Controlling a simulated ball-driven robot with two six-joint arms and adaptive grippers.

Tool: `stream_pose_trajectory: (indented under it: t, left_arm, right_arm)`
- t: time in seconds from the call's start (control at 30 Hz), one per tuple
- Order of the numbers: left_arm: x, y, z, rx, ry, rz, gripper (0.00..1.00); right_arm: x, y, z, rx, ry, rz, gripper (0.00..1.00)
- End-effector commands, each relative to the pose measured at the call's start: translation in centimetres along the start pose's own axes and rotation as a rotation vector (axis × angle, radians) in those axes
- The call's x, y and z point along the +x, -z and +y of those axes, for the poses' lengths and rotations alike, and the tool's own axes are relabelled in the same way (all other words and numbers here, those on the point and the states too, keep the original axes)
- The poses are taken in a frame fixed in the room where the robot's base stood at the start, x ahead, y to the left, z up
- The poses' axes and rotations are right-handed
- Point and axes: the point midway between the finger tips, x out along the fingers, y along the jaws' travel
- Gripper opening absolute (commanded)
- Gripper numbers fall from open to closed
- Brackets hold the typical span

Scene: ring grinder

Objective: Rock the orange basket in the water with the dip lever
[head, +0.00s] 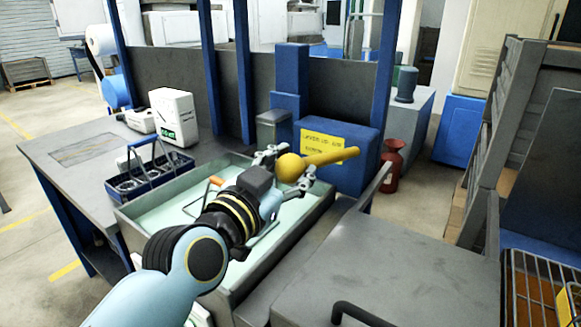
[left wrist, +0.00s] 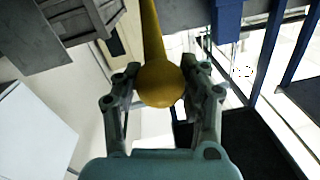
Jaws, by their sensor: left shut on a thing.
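The dip lever (head: 335,156) is a yellow rod with a round knob, in front of a blue housing (head: 345,180) with a yellow label. My left gripper (head: 289,167) is shut on the knob, one finger on each side. In the left wrist view the knob sits between the fingers of the gripper (left wrist: 162,82), and the lever (left wrist: 152,35) runs away upward. The grey tank (head: 316,214) holds pale green water (head: 160,214). An orange piece (head: 217,181), perhaps the basket's grip, shows above the water. My left arm hides much of the tank and any basket body.
A blue carrier (head: 120,195) stands at the tank's left edge on the grey bench (head: 55,150). A white container (head: 173,115) is behind it. A grey table (head: 400,250) lies at the front right.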

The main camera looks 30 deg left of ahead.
Motion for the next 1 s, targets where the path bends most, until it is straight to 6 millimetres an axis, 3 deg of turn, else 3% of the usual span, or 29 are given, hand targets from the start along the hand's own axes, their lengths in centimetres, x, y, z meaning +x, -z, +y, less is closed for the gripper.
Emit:
stream_pose_trajectory:
  t: [0.17,0.3,0.5,0.67,0.97,1.0]
  left_arm:
    - [0.9,3.2,-0.8,-0.001,0.002,0.007,0.00]
    - [2.3,6.6,-1.6,-0.001,0.004,0.011,0.00]
    - [4.7,10.3,-2.5,0.000,0.006,0.015,0.00]
    - [5.7,11.3,-2.7,0.000,0.006,0.015,0.00]
    - [5.8,11.2,-2.6,0.000,0.006,0.015,0.00]
    - [5.7,11.2,-2.6,0.000,0.006,0.015,0.39]
  right_arm:
    - [-2.6,0.4,0.2,0.000,0.000,0.002,0.53]
    - [-5.6,0.7,0.4,0.000,0.000,0.003,0.53]
    - [-8.6,1.1,0.7,0.000,-0.001,0.005,0.53]
    - [-9.3,1.2,0.8,0.000,-0.002,0.005,0.53]
    - [-9.2,1.1,0.9,-0.001,-0.003,0.005,0.53]
    - [-9.2,1.1,0.9,-0.001,-0.003,0.005,0.53]
